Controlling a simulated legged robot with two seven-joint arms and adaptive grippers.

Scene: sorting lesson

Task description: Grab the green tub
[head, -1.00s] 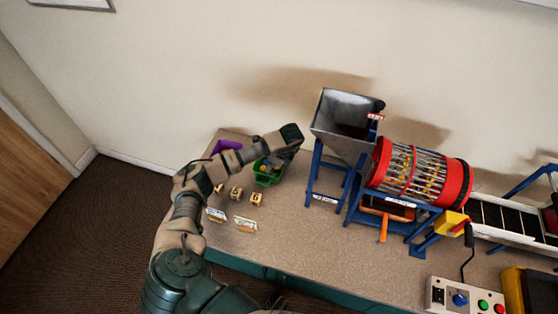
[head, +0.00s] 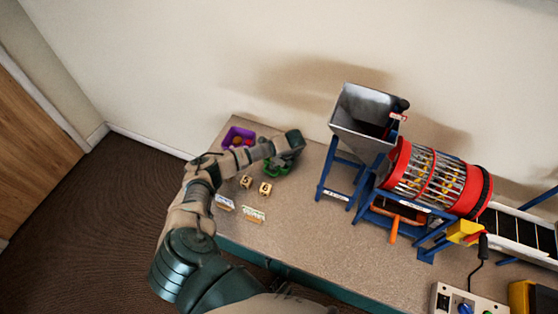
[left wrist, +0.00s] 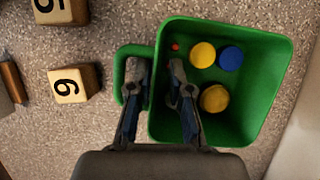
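The green tub (head: 270,171) stands on the table under my left gripper (head: 288,156), which hides much of it in the head view. In the left wrist view the tub (left wrist: 268,88) holds yellow discs, a blue disc and a small red piece. My left gripper (left wrist: 158,75) straddles the tub's handle-side wall. One finger is between the green handle and the wall; the other is inside the tub. The fingers are apart, with a gap around the wall. My right gripper is not in view.
A purple tub (head: 232,132) is to the left of the green one. Number blocks (head: 265,189) and small signs (head: 254,214) are in front. A metal hopper (head: 362,115) and a red drum (head: 438,178) stand to the right. A wall is behind.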

